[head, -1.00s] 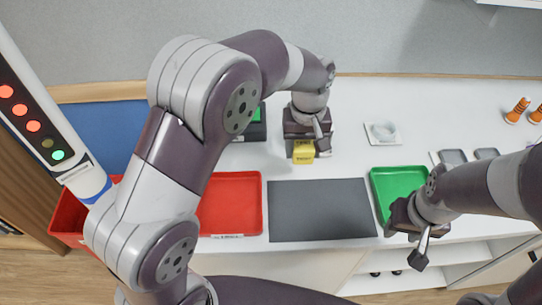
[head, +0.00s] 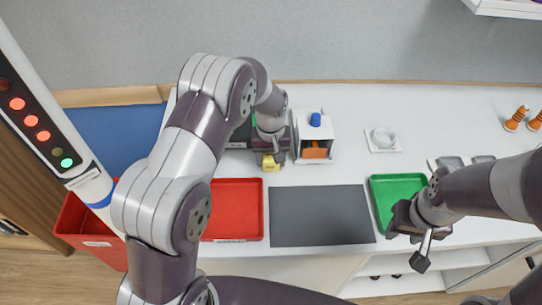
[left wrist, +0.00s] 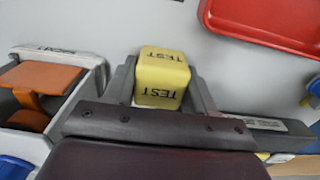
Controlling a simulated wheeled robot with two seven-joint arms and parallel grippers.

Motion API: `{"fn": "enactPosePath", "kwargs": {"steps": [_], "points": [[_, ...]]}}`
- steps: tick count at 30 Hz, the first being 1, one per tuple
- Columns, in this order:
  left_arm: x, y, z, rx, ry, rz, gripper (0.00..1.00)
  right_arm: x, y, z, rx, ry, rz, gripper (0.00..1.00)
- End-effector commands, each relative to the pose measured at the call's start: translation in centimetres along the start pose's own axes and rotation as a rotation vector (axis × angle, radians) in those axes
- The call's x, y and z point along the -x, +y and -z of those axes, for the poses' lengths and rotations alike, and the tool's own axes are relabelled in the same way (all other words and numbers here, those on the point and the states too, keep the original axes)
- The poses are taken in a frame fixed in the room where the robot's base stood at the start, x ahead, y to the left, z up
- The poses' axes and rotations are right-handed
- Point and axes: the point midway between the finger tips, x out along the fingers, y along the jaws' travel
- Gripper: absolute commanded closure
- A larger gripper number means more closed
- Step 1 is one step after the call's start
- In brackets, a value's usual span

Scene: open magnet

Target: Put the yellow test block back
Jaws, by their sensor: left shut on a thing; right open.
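The yellow test block (head: 270,164) is near the back of the white counter, above the red tray in the picture. My left gripper (head: 271,152) is shut on it. In the left wrist view, the yellow test block (left wrist: 162,75) sits between the two fingers of the left gripper (left wrist: 163,85), with TEST printed on two faces. I cannot tell if its underside touches the counter.
A white open-fronted box (head: 314,150) with an orange inside and blue top knob stands just right of my left gripper. A dark device (head: 240,137) is partly hidden behind the arm. A red tray (head: 258,210), dark mat (head: 320,215), green tray (head: 398,180) and saucer (head: 383,145) lie around.

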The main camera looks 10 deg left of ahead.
Motion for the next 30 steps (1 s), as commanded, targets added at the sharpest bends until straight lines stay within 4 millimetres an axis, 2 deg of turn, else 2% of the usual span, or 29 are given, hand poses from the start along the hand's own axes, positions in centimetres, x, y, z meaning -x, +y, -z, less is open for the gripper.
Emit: {"fn": "enactPosePath", "kwargs": {"steps": [2,3,5,13,17,27,30], "points": [[-0.3,0.0,0.0,0.0,0.0,0.0,0.79,-0.2,0.0,0.0,0.0,0.0,0.0,0.57],[-0.3,0.0,0.0,0.0,0.0,0.0,0.38,-0.2,0.0,0.0,0.0,0.0,0.0,0.57],[-0.3,0.0,0.0,0.0,0.0,0.0,0.19,-0.1,0.0,0.0,0.0,0.0,0.0,0.57],[-0.2,0.0,0.0,0.0,0.0,0.0,0.19,-0.1,0.0,0.0,0.0,0.0,0.0,0.57],[1.0,0.1,0.1,0.0,0.003,-0.001,0.19,-0.3,0.0,0.0,0.0,0.0,0.0,0.57],[9.6,0.0,0.1,0.0,0.003,-0.001,0.19,-1.6,0.0,-0.2,0.0,0.0,0.0,0.57],[11.7,0.0,0.0,0.0,-0.001,0.0,0.19,-0.1,0.0,0.0,0.0,0.0,0.0,0.57]]}}
